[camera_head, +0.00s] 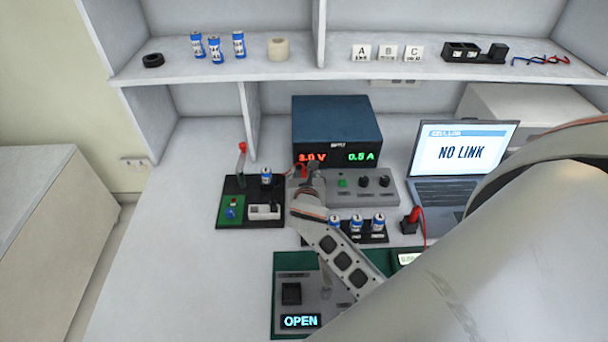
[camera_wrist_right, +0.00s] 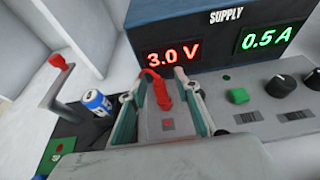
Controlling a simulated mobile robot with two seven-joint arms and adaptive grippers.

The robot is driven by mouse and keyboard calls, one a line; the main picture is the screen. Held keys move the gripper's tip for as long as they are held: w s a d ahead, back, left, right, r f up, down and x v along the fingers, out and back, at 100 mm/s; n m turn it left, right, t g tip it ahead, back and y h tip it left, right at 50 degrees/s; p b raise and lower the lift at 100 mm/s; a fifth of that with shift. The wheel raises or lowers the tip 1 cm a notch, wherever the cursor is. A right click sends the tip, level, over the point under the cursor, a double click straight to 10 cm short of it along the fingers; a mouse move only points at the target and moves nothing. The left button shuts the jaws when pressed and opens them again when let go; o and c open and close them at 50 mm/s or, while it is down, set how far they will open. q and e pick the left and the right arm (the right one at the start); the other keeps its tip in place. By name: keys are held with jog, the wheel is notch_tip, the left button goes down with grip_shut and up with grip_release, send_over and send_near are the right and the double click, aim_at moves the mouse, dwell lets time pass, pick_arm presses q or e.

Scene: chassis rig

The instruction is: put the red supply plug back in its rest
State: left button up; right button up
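A red plug (camera_wrist_right: 163,92) with a short red lead stands at the grey panel in front of the supply, in the right wrist view. In the head view only a small red part (camera_head: 304,171) of it shows behind my gripper. My right gripper (camera_wrist_right: 158,88) is open, with one finger on each side of the plug and gaps showing between. It also shows in the head view (camera_head: 306,178), over the panel's left end. A red mark (camera_wrist_right: 168,124) is on the panel. Whether the plug sits in a socket or a rest cannot be told. My left gripper is not in view.
The blue supply (camera_head: 337,125) reads 3.0 V and 0.5 A. A black fixture with a red-knobbed lever (camera_head: 242,148) and a battery (camera_head: 266,175) stands left. Batteries (camera_head: 356,222), a black block with a red top (camera_head: 411,220) and a laptop (camera_head: 460,155) are to the right.

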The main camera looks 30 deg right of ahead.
grip_shut()
